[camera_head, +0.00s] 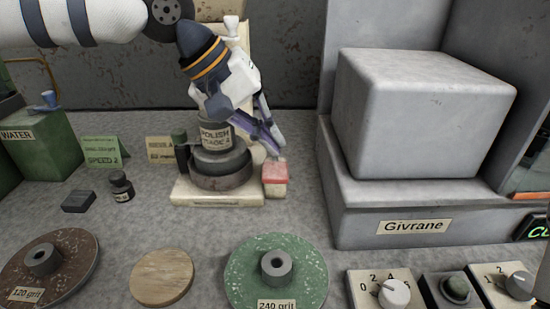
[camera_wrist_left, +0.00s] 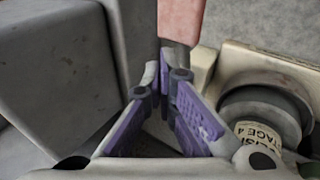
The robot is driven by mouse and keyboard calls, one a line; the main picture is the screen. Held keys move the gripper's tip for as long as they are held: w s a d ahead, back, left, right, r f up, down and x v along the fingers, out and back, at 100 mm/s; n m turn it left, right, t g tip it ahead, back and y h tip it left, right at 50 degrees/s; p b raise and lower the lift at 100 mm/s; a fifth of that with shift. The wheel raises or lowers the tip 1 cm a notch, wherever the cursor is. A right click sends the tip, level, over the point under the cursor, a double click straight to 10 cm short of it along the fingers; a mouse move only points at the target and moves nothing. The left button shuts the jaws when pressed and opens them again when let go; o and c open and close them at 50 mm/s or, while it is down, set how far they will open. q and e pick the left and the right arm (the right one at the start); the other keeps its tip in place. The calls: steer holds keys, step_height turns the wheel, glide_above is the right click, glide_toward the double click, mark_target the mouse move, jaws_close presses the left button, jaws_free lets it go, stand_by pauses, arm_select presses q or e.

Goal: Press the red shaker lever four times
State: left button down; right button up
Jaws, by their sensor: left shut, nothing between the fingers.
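The red shaker lever (camera_head: 275,171) is a red-topped block at the right side of the cream shaker base (camera_head: 215,197) in the head view. It also shows at the top of the left wrist view (camera_wrist_left: 181,20). My left gripper (camera_head: 277,150) is shut and empty, its purple fingers pointing down just above the lever. In the head view the fingertips overlap the lever's back edge; whether they touch it I cannot tell. A jar labelled "POLISH STAGE 4" (camera_head: 215,136) sits on the shaker's dark round holder (camera_head: 222,170). My right gripper is not in view.
A large grey block on the machine labelled Givrane (camera_head: 415,226) stands close to the right. Grit discs, including a green 240 grit one (camera_head: 245,270), lie in front. A green WATER box (camera_head: 40,150) and small bottle (camera_head: 121,186) are left. Knobs (camera_head: 394,293) sit at front right.

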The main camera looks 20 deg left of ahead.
arm_select(q)
steer(key=shift+s+d+f, duration=0.1)
steer(key=shift+s+f, duration=0.15)
steer(key=shift+f, duration=0.35)
steer(key=shift+s+d+f, duration=0.1)
steer(key=shift+s+f, duration=0.15)
steer(key=shift+f, duration=0.35)
steer(key=shift+s+f, duration=0.25)
steer(key=shift+f, duration=0.35)
stand_by(2.0)
steer(key=r, duration=0.1)
steer(key=w+r, duration=0.1)
steer(key=r, duration=0.2)
steer(key=shift+w+a+r, duration=0.2)
steer(key=shift+w, duration=0.1)
stand_by(0.3)
steer(key=shift+w+a+r, duration=0.1)
steer(key=shift+w+r, duration=0.25)
steer(key=shift+r, duration=0.4)
steer(key=shift+w+a+r, duration=0.1)
steer(key=shift+w+r, duration=0.2)
steer(key=shift+r, duration=0.5)
steer(key=shift+w+a+r, duration=0.1)
steer(key=shift+w+r, duration=0.25)
steer(key=shift+r, duration=0.4)
